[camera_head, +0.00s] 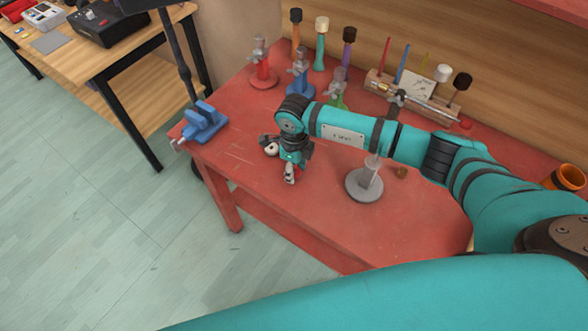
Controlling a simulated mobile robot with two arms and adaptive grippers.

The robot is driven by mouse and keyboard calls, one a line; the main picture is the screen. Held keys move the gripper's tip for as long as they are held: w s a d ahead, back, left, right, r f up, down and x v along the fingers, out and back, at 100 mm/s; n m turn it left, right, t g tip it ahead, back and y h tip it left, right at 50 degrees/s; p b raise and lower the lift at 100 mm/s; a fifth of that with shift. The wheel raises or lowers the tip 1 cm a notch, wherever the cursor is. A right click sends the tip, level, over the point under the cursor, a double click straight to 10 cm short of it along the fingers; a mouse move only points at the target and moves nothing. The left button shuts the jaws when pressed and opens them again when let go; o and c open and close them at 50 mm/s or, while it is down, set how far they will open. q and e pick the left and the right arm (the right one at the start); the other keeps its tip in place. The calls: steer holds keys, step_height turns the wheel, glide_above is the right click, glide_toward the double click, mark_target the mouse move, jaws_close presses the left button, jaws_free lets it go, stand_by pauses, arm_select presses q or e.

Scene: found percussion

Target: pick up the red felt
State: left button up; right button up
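My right gripper (290,178) points down over the left middle of the red table (240,100). Its fingers look close together, but they are small and partly hidden by the wrist. A small patch of brighter red shows beside the fingers; I cannot tell whether it is the red felt, or whether it is held. No other piece is clearly the felt. A small red round thing (465,122) lies at the back right of the table. My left gripper is not in view.
A grey round stand (364,186) is right of the gripper. A blue vise (205,122) sits at the left edge. Red and blue stands (300,75), several mallets and a wooden rack (378,83) line the back. An orange cup (569,177) is far right. The table's front is clear.

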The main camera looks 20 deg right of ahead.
steer(key=shift+c, duration=0.9)
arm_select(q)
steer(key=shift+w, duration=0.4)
arm_select(e)
steer(key=shift+r, duration=0.15)
